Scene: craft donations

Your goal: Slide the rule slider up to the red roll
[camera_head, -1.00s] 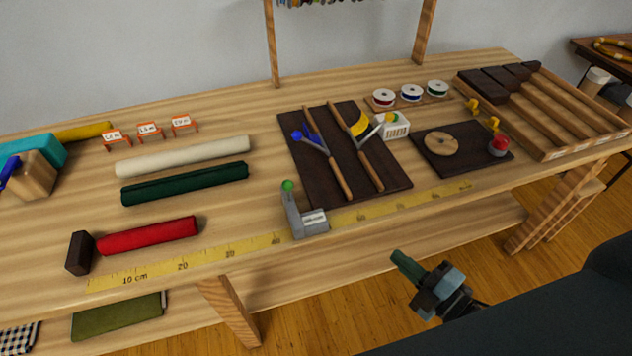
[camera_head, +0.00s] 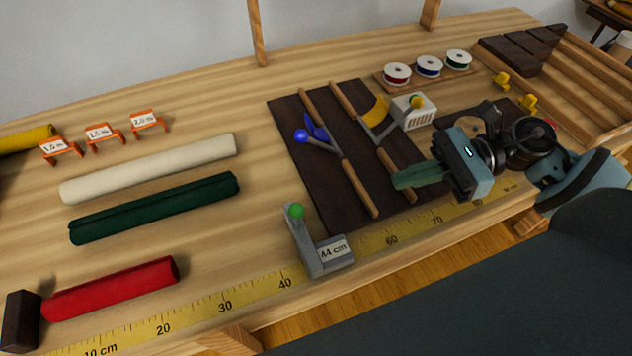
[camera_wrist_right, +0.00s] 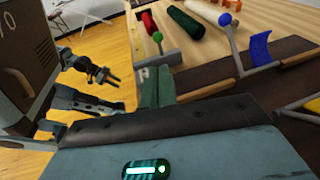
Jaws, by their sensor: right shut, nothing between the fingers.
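The rule slider (camera_head: 316,247) is a grey L-shaped piece with a green knob and a label reading 44 cm. It stands on the yellow rule (camera_head: 225,307) along the table's front edge, a little past the 40 mark. The red roll (camera_head: 110,287) lies left of it behind the rule, its left end by a dark block (camera_head: 21,321). The two are clearly apart. My right gripper (camera_head: 398,179) is shut and empty, right of the slider above the dark mat, pointing left. In the right wrist view the slider's green knob (camera_wrist_right: 158,37) shows beyond the fingertips. My left gripper is not in the head view.
Behind the red roll lie a dark green roll (camera_head: 155,208) and a cream roll (camera_head: 148,167). Tools with blue and yellow parts lie on the dark mat (camera_head: 310,187). Orange label stands (camera_head: 104,133) are farther back. The rule between slider and red roll is clear.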

